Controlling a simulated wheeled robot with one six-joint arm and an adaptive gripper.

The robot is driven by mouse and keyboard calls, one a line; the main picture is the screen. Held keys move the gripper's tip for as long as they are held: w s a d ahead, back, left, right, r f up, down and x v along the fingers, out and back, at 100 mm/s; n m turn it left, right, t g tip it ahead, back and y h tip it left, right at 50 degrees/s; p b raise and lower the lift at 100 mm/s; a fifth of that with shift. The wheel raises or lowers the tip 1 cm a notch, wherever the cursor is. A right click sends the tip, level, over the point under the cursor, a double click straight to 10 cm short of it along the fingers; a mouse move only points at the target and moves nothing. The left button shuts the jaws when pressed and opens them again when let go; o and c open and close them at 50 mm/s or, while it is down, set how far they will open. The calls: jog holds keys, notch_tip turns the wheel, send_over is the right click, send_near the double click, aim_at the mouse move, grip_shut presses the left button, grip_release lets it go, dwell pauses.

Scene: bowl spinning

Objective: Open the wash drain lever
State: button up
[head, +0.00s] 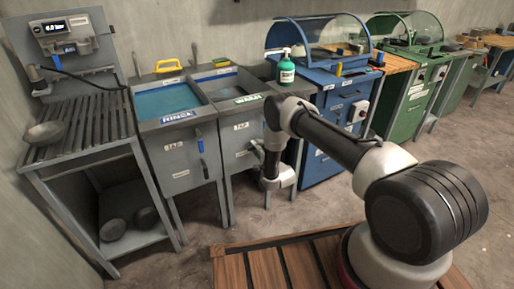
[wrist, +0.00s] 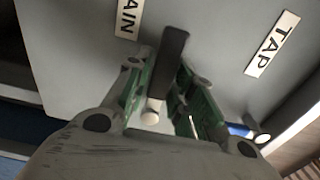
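The wash basin (head: 252,82) stands in the middle of the row in the head view, with a WASH label on its rim and a TAP label on its front. My gripper (head: 272,180) hangs before that front panel. In the wrist view, a dark bar-like lever (wrist: 172,55) lies between the green-padded fingers of my gripper (wrist: 167,72), below a partly visible DRAIN label (wrist: 129,16). The fingers are close on both sides of the lever; whether both touch it is unclear. In the head view the lever is hidden by my arm.
A blue-and-white part (wrist: 242,131) lies right of my fingers, near the TAP label (wrist: 271,44). The rinse basin (head: 165,100) adjoins on the left. A green bottle (head: 286,68) stands on the right rim. A blue cabinet (head: 322,150) stands to the right.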

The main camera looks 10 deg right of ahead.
jog(key=shift+o, duration=0.9)
jog(key=v, duration=1.2)
